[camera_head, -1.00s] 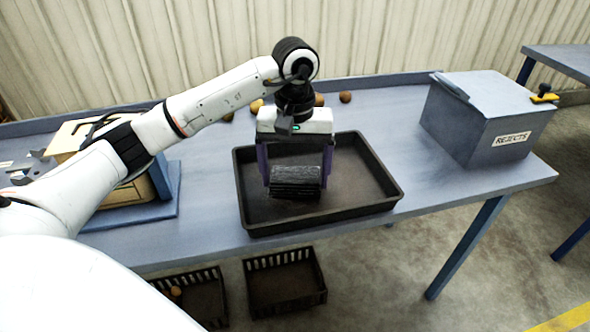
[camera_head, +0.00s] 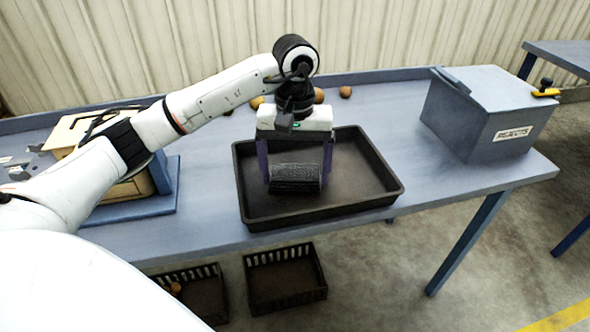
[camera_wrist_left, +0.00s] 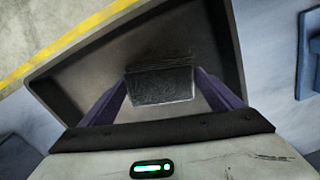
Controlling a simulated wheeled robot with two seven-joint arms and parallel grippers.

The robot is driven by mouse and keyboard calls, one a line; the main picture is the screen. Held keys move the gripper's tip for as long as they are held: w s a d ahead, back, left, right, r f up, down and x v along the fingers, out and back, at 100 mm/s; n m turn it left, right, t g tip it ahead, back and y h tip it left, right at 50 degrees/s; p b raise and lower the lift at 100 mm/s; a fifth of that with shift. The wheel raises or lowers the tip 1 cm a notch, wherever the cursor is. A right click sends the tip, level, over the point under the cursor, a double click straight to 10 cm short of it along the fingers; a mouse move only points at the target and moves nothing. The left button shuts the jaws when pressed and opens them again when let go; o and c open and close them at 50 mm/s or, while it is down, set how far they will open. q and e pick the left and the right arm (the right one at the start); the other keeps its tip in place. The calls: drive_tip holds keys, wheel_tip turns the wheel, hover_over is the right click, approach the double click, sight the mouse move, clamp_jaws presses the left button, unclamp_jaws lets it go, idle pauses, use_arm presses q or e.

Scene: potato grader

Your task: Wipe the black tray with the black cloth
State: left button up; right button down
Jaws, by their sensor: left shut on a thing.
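The black tray (camera_head: 358,190) lies on the blue-grey table, in the middle of the head view. My left gripper (camera_head: 295,172) points down inside the tray and is shut on the black cloth (camera_head: 294,182), a rolled or folded ribbed bundle. The cloth is between the purple fingers, low in the left half of the tray. In the left wrist view the cloth (camera_wrist_left: 161,84) sits between the fingers over the tray floor (camera_wrist_left: 190,35). Whether the cloth touches the tray floor is hard to tell. My right gripper is not in view.
A grey box marked REJECTS (camera_head: 487,115) stands right of the tray. A wooden box-like unit (camera_head: 100,160) on a blue base stands left. Several potatoes (camera_head: 345,92) lie behind the tray. Black crates (camera_head: 286,280) sit below the table. Table between tray and REJECTS box is clear.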

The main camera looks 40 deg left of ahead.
use_arm(q)
drive_tip(key=shift+f+b, duration=0.45)
drive_tip(key=shift+f, duration=0.2)
drive_tip(key=shift+s, duration=0.1)
